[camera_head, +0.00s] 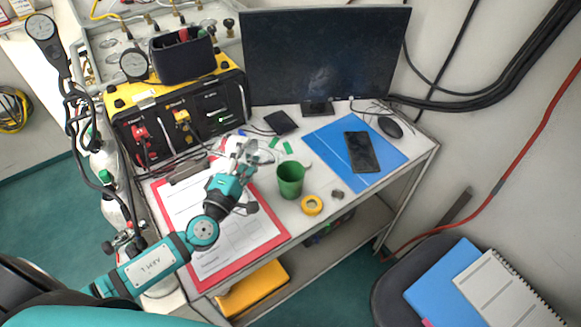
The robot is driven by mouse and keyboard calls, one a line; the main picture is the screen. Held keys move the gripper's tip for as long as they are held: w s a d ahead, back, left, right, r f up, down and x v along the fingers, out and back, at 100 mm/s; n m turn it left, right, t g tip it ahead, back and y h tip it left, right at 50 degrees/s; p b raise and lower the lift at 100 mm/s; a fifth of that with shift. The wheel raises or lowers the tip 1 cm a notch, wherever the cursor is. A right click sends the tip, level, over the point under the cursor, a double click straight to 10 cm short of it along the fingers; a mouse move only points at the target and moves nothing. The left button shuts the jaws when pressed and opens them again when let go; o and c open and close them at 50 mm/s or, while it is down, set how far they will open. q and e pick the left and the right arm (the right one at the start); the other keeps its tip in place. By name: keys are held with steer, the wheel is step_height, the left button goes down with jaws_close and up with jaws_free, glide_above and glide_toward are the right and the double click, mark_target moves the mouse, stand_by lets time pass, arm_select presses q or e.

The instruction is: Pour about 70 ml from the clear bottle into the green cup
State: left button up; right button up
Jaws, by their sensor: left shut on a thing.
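The green cup (290,181) stands upright on the white table, its open mouth facing up. My left gripper (241,160) is to the left of the cup, above the edge of the red clipboard, and apart from the cup. It is shut on a small see-through thing that looks like the clear bottle (241,149). The bottle is partly hidden by the fingers, and its tilt and liquid level are too small to tell. My right gripper is not in view.
A red clipboard (272,240) with paper lies under my left arm. Yellow tape (312,205) sits right of the cup. A phone (361,152) lies on a blue folder (325,140). A monitor (322,55) and yellow air panel (180,118) stand behind. The table's front edge is close.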

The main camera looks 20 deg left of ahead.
arm_select(q)
steer(key=shift+r+m+p, duration=0.6)
steer(key=shift+p, duration=0.2)
steer(key=shift+a, duration=0.2)
steer(key=shift+r+m+p, duration=0.2)
steer(key=shift+m+p, duration=0.1)
steer(key=shift+p, duration=0.2)
stand_by(0.7)
steer(key=shift+a+r, duration=0.1)
steer(key=shift+a, duration=0.15)
steer(key=shift+r+m+p, duration=0.1)
steer(key=shift+m+p, duration=0.2)
steer(key=shift+p, duration=0.1)
stand_by(0.5)
step_height(320, 180, down, 4)
steer(key=n+b, duration=0.3)
steer(key=b, duration=0.3)
steer(key=shift+a+r, duration=0.15)
steer(key=shift+a+r+n, duration=0.1)
steer(key=shift+r+n, duration=0.15)
steer(key=shift+n, duration=0.15)
steer(key=shift+a+f+n+b, duration=0.2)
steer(key=shift+f+n+b, duration=0.45)
steer(key=shift+b, duration=0.5)
steer(key=shift+r, duration=0.15)
